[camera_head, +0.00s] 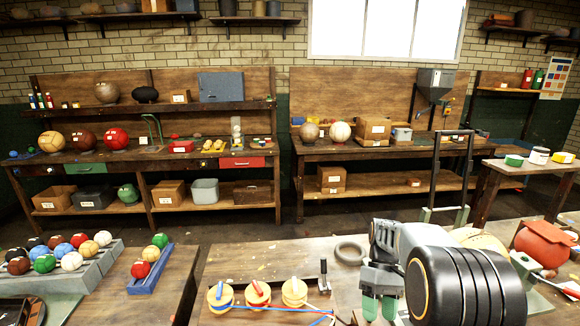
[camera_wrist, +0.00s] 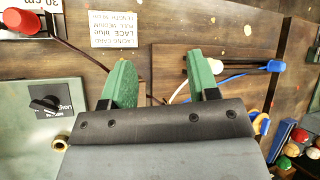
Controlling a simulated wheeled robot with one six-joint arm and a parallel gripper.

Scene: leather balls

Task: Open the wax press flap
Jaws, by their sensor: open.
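I cannot make out the wax press flap for certain in either view. In the wrist view, a grey-green box (camera_wrist: 75,95) with a black knob (camera_wrist: 48,104) on a label stands left of my gripper (camera_wrist: 160,70); I cannot tell if it is the press. My gripper also shows in the head view (camera_head: 380,308), with two green fingers pointing down over the front bench. The fingers are apart with nothing between them. In the head view, my dark arm hides part of the bench to the right of the gripper.
A short upright black handle (camera_head: 323,268) stands left of my gripper, beside yellow spools (camera_head: 294,291) with cords. A dark ring (camera_head: 351,252) lies behind. In the wrist view, a red knob (camera_wrist: 22,20) and a lacing card (camera_wrist: 113,29) lie beyond the fingers.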

